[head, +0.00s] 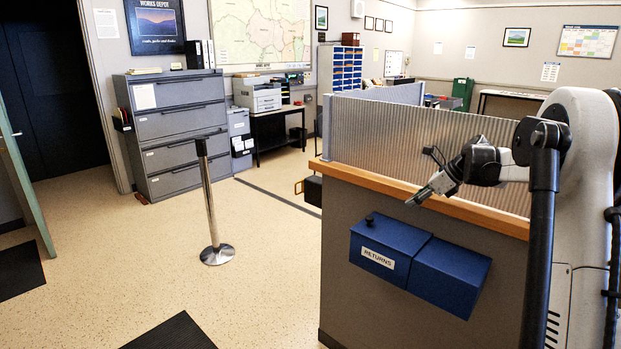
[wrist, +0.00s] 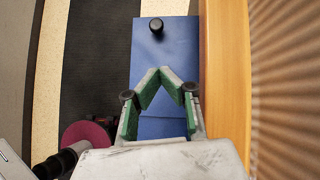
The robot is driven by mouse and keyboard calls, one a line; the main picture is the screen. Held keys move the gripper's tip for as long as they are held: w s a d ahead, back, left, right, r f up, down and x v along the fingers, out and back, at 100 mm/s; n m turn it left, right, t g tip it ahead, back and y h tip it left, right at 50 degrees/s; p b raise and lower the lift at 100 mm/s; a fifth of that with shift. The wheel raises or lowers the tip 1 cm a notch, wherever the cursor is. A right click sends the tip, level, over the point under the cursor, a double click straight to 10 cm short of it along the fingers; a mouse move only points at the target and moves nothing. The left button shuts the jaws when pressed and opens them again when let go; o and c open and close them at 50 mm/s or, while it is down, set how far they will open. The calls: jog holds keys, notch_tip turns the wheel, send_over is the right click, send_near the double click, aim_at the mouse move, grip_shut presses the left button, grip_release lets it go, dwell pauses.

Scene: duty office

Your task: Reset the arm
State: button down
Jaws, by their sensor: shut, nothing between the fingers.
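My arm reaches left from my body at the right of the head view. My gripper (head: 421,196) hangs just in front of the counter's wooden ledge, above the blue returns box (head: 425,262). In the wrist view my gripper (wrist: 165,70) has its fingers angled inward, tips close together, with nothing held. The blue box lies below and beyond the fingers in the wrist view (wrist: 180,45), apart from them. The black knob (wrist: 156,25) on the box shows past the fingertips.
The wooden ledge (wrist: 213,70) and ribbed screen (head: 430,145) stand close beside the gripper. A post with a round base (head: 216,254) stands on the open floor to the left. Grey filing cabinets (head: 175,125) line the back wall.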

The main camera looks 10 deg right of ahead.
jog(key=s+a+r+n+h, duration=0.2)
jog(key=s+a+r+n, duration=0.3)
jog(key=s+a, duration=0.45)
jog(key=s+a+r+n+h, duration=0.1)
jog(key=s+a+r+n, duration=0.2)
jog(key=s+a+n, duration=0.6)
jog(key=s+a+f+n+h, duration=0.1)
jog(key=s+a+f+n, duration=0.1)
jog(key=s, duration=0.5)
jog(key=s+a+f+n+t, duration=0.1)
jog(key=s+a+f+n, duration=0.2)
jog(key=s+n, duration=0.3)
jog(key=s+a+f+n+h, duration=0.1)
jog(key=s+a+f+n, duration=0.2)
jog(key=s, duration=0.5)
jog(key=shift+s+a+n+t+h, duration=0.35)
jog(key=shift+a+n, duration=0.2)
jog(key=shift+n, duration=0.45)
